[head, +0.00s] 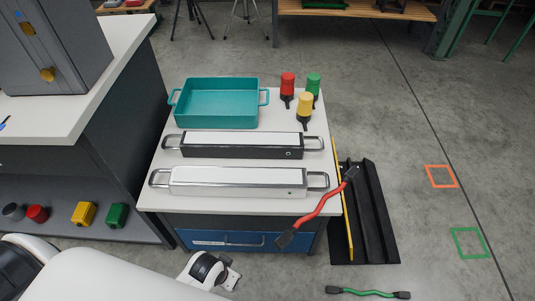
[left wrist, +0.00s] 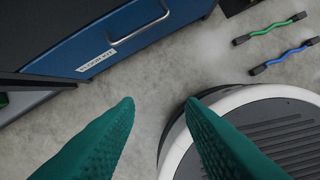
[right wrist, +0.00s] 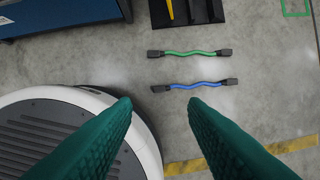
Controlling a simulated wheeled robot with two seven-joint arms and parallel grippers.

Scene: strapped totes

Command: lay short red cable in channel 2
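The short red cable (head: 323,206) is wavy with dark end blocks. One end overlaps the black channel tray (head: 380,215); the other shows in front of the blue drawer. I cannot tell what supports it. The tray has long parallel ridges, and no channel number is readable. It shows partly in the right wrist view (right wrist: 188,15). My left gripper (left wrist: 160,101) is open and empty above the floor beside my base. My right gripper (right wrist: 160,101) is open and empty, below the blue cable in its view. The red cable shows in neither wrist view.
A green cable (head: 368,292) and a blue cable (right wrist: 194,86) lie on the floor. A yellow strip (head: 344,205) runs along the tray's left side. The worktable (head: 155,207) carries two handled bars, a teal bin (head: 218,103) and three coloured capped items. Floor to the right is open.

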